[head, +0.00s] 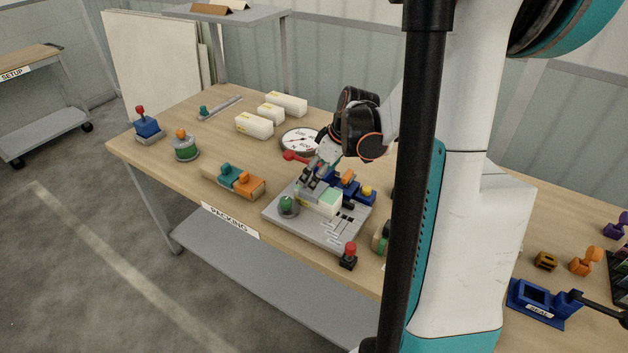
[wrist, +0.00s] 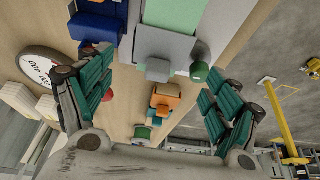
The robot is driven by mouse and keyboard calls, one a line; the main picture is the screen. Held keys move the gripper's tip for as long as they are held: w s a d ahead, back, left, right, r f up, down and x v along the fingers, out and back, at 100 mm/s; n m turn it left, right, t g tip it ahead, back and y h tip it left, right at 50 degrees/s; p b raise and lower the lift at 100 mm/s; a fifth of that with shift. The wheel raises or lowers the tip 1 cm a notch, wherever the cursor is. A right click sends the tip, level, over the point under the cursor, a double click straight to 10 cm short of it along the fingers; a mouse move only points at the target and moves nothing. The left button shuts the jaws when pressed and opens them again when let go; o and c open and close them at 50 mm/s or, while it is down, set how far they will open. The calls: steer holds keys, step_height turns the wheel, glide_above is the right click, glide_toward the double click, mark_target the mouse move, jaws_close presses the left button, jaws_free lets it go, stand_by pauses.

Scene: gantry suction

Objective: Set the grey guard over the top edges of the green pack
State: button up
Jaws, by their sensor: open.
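The green pack (head: 333,196) has a pale green top and white sides and stands on a grey plate (head: 340,234). The pack's green top also shows in the wrist view (wrist: 180,14). The grey guard (wrist: 163,43), a flat block with a small grey knob (wrist: 158,70), overlaps one end of the pack in the wrist view. I cannot tell whether it is fully seated there. My gripper (head: 318,174) is open above that end of the pack. In the wrist view my gripper (wrist: 153,76) has its fingers wide apart, either side of the knob, with a gap to it.
A dark green knob (head: 288,204) stands on the plate beside the pack. Blue, orange and yellow pieces (head: 349,184) sit close behind. A teal and orange fixture (head: 236,180) lies left, a round dial (head: 299,139) behind. A red-topped knob (head: 348,255) stands by the front edge.

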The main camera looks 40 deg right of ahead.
steer(key=v, duration=0.6)
steer(key=shift+r, duration=0.35)
steer(key=shift+s, duration=0.1)
